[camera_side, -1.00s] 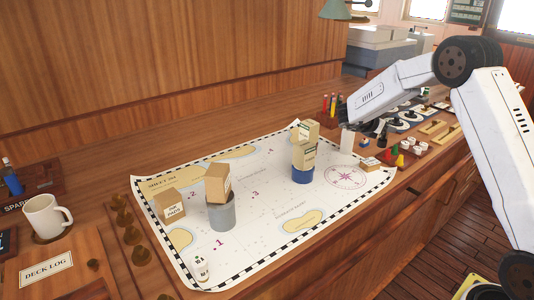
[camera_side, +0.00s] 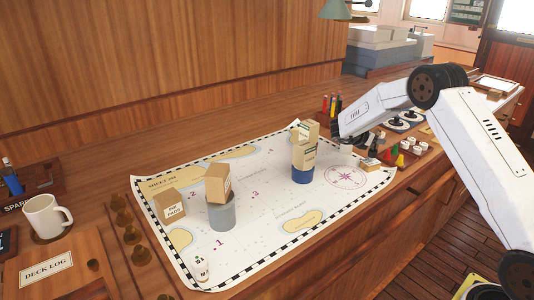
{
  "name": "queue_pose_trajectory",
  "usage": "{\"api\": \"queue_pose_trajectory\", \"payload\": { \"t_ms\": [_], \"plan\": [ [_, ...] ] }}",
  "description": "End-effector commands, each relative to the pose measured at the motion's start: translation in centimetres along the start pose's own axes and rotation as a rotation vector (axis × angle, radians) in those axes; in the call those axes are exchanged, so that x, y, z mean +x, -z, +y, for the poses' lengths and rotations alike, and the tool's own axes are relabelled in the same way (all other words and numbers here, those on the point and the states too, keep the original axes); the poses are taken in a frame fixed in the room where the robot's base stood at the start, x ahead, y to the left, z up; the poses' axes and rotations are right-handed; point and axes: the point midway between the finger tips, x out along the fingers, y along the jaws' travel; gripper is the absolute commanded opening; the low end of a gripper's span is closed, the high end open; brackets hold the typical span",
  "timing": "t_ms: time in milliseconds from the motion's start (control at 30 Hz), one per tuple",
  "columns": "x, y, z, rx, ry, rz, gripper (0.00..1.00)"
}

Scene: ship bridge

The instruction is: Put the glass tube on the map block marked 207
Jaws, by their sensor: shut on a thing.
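The chart (camera_side: 270,230) lies on the desk, its corner heading (camera_side: 160,184) too small to read surely. Tan labelled blocks stand on it: one on a grey cylinder (camera_side: 222,212), two stacked, the upper one tilted (camera_side: 305,131), the lower one (camera_side: 303,152), on a blue cylinder (camera_side: 302,175). I cannot read 207 on any of them. I cannot make out the glass tube. The last visible white link of my arm comes down at the chart's far right, beside the tall stack. My gripper's fingers are hidden from this side.
A small box (camera_side: 369,165) lies near the compass rose. Pegs (camera_side: 400,160) crowd the right; a mug (camera_side: 46,217) stands far left.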

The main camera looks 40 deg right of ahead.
Motion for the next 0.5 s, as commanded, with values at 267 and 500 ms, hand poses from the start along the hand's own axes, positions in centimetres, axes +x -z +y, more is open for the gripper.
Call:
{"api": "queue_pose_trajectory", "payload": {
  "t_ms": [267, 500],
  "plan": [
    [0.66, 1.62, 0.01, 0.000, -0.001, 0.000, 0.00],
    [0.67, 1.65, 0.01, 0.000, 0.000, 0.000, 0.00]
  ]
}}
